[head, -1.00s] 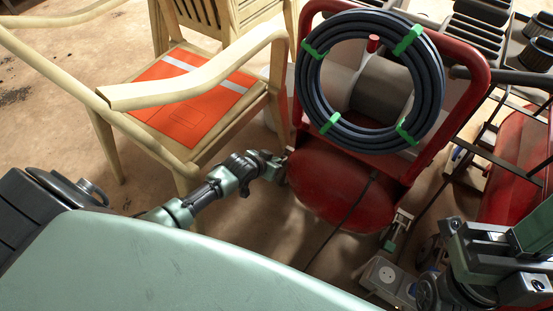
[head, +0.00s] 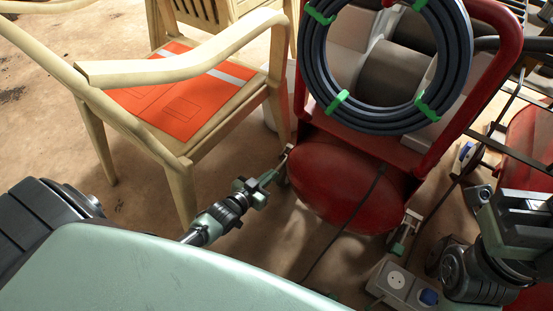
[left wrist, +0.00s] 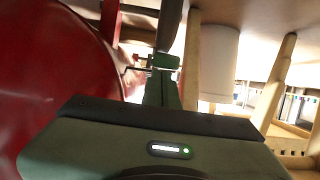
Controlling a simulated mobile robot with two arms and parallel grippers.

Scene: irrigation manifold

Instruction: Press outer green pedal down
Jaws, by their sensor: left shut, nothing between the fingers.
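My left gripper (head: 268,178) is shut and empty, low at the left side of the red machine (head: 345,185). Its tip is close to a small metal bracket (head: 286,153) at the machine's lower left edge. Whether they touch, I cannot tell. Green parts of the gripper and of any pedal there merge in the head view. In the left wrist view the shut fingers (left wrist: 161,90) point at a small green part with a thin metal lever (left wrist: 135,70). Another small green pedal-like part (head: 398,248) sits under a metal bracket on the machine's right.
A wooden chair (head: 175,150) with an orange seat stands close to the left. A coiled hose (head: 455,85) with green ties hangs on the red frame. A socket box (head: 392,283) lies at the lower right. My right arm shows at the right edge.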

